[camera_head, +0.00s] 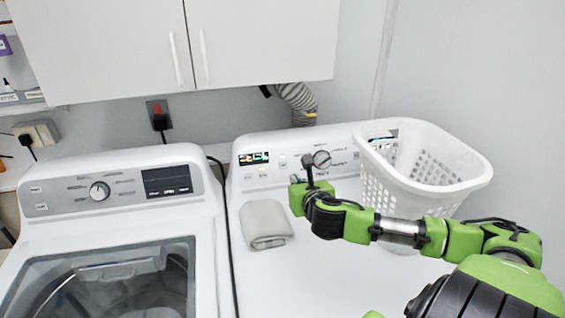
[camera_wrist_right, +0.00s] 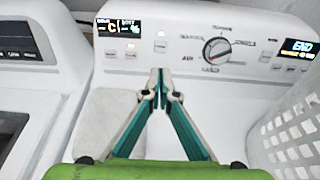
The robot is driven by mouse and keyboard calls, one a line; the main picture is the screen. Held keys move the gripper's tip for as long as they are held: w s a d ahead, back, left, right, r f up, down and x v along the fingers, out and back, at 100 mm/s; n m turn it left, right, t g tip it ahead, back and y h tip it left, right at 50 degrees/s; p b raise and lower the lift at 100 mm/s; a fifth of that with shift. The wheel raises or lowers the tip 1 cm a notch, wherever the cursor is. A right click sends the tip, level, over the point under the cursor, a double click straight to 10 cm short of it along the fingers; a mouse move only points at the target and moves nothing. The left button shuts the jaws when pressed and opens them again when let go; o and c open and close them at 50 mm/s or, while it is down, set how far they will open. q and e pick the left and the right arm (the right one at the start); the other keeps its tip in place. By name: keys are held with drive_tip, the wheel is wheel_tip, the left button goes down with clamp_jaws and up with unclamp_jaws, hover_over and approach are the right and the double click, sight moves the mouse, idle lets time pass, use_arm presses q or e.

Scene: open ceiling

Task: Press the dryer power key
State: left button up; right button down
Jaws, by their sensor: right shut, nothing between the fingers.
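The white dryer (camera_head: 333,262) stands on the right in the head view. Its control panel (camera_wrist_right: 180,60) runs along the back, with a round dial (camera_wrist_right: 216,50), two small displays and several small keys. A small key (camera_wrist_right: 160,46) with a light above it sits left of the dial, just beyond my fingertips in the wrist view. I cannot read which key is the power key. My right gripper (camera_head: 299,180) is shut and empty in front of the panel; in the wrist view its fingertips (camera_wrist_right: 160,74) meet below that key. Contact with the panel cannot be made out. My left gripper is not in view.
A white laundry basket (camera_head: 440,172) stands on the dryer's right side, close to my right arm. A folded grey towel (camera_head: 265,222) lies on the dryer's left. A washer (camera_head: 110,232) stands to the left. White cabinets (camera_head: 265,45) hang above.

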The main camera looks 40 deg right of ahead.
drive_tip(key=p, duration=0.2)
approach(283, 166)
drive_tip(key=p+x, duration=0.1)
drive_tip(key=x, duration=0.4)
drive_tip(key=shift+w+d+r, duration=0.1)
drive_tip(key=shift+r, duration=0.05)
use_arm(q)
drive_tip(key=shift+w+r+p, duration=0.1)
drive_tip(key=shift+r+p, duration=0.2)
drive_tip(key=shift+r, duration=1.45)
use_arm(e)
drive_tip(key=shift+x, duration=0.95)
